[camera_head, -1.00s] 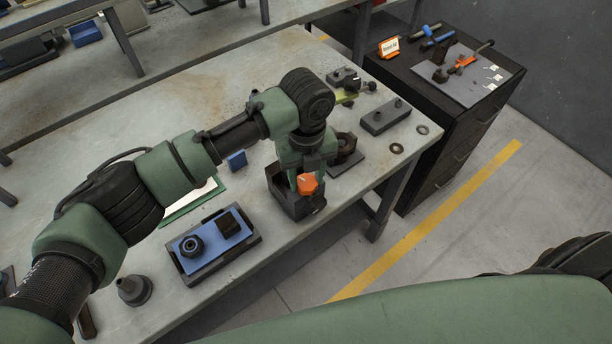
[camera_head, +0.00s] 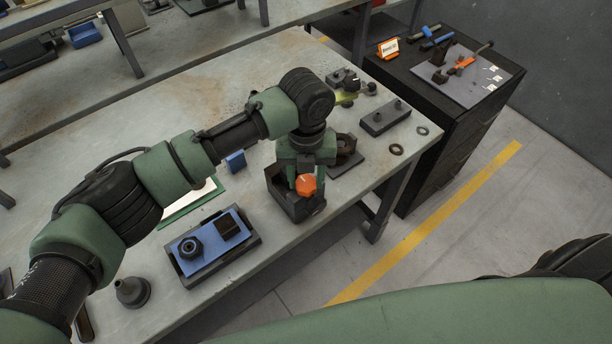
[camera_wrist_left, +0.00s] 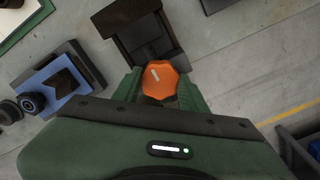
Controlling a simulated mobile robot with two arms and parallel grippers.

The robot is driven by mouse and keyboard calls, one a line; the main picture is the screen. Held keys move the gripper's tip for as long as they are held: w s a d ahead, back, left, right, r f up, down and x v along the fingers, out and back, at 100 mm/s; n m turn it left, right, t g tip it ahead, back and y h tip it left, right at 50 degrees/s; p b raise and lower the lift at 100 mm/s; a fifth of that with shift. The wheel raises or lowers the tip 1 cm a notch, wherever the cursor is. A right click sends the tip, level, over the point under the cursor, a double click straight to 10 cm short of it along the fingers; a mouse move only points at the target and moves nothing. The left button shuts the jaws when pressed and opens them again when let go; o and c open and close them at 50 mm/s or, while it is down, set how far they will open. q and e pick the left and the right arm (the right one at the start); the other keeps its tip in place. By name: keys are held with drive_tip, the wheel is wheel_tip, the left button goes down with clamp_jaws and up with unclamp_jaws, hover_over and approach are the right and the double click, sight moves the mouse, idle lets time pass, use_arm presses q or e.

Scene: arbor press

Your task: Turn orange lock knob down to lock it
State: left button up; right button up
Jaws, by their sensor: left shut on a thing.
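The orange lock knob (camera_head: 306,185) sits on the front of a dark block-like fixture (camera_head: 283,200) near the table's front edge. My left gripper (camera_head: 305,177) reaches down over it and is shut on the knob. In the left wrist view the orange knob (camera_wrist_left: 160,80) lies between the two green fingers, with a white line mark on its face. That mark is tilted, running from upper left to lower right. The dark fixture (camera_wrist_left: 138,30) extends beyond the knob there. My right gripper is not in view.
A dark tray (camera_head: 255,252) with a blue insert stands left of the fixture. A dark funnel-shaped part (camera_head: 132,291) is further left. A grey block (camera_head: 385,117) and dark rings (camera_head: 397,149) lie to the right. A black cabinet (camera_head: 440,130) stands beyond the table's right end.

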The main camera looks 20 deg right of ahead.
sight(306, 182)
use_arm(q)
drive_tip(key=o, duration=1)
drive_tip(key=shift+d+r, duration=0.1)
drive_tip(key=shift+r, duration=0.1)
drive_tip(key=shift+o, duration=0.4)
drive_tip(key=shift+r, duration=0.15)
wheel_tip(306, 182, up, 6)
drive_tip(key=shift+r+b, duration=0.1)
drive_tip(key=shift+b, duration=1.05)
drive_tip(key=shift+r, duration=0.6)
drive_tip(key=shift+s, duration=0.1)
